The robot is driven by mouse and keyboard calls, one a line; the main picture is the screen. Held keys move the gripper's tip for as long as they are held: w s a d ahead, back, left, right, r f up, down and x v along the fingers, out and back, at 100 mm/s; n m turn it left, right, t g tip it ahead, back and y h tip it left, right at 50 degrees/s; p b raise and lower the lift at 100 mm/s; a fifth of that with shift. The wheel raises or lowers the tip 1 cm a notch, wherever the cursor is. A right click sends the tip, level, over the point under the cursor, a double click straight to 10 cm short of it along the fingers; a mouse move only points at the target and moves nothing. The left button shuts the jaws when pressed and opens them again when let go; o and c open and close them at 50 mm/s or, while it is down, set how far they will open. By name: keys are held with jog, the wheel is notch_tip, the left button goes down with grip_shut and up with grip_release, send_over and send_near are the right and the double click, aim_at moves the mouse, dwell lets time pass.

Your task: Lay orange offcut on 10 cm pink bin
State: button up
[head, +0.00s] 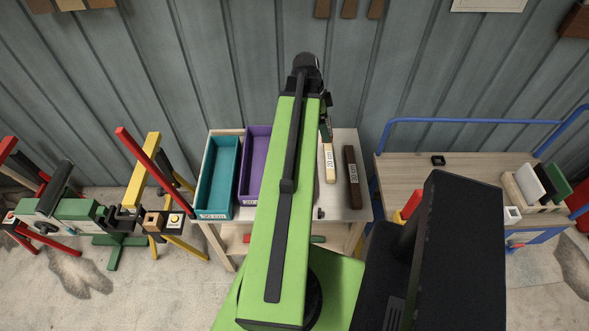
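I see no pink bin and no orange offcut that I can make out; my green arm covers the middle of the bench. A teal bin (218,175) and a purple bin (254,170) stand side by side on the bench, the purple one partly behind my arm. A cream offcut (329,162) with a label and a dark brown offcut (352,178) with a label lie to the right of my arm. My gripper (326,132) hangs near the bench's back edge, just above the cream offcut in the picture. It is too small to tell whether its fingers are open.
The bench (345,205) has bare room around the brown offcut. To the right stands a blue-railed trolley (450,170) holding a small black block (438,160) and a rack of boards (535,188). To the left are a green machine (75,210) and a yellow-and-red stand (155,185).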

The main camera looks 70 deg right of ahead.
jog(key=w+a+f+b, duration=0.2)
jog(key=w+f+b, duration=0.9)
jog(key=f, duration=0.2)
jog(key=b+x, duration=0.3)
jog(key=w+b+x, duration=0.1)
jog(key=b+x, duration=0.2)
jog(key=w+b+x, duration=0.1)
jog(key=b+x, duration=0.3)
jog(key=shift+w+a+f, duration=0.15)
jog(key=shift+a+f, duration=0.15)
jog(key=shift+f, duration=0.15)
jog(key=shift+r, duration=0.2)
jog(key=shift+f, duration=0.15)
jog(key=o, duration=1.1)
jog(key=p+v, duration=1.2)
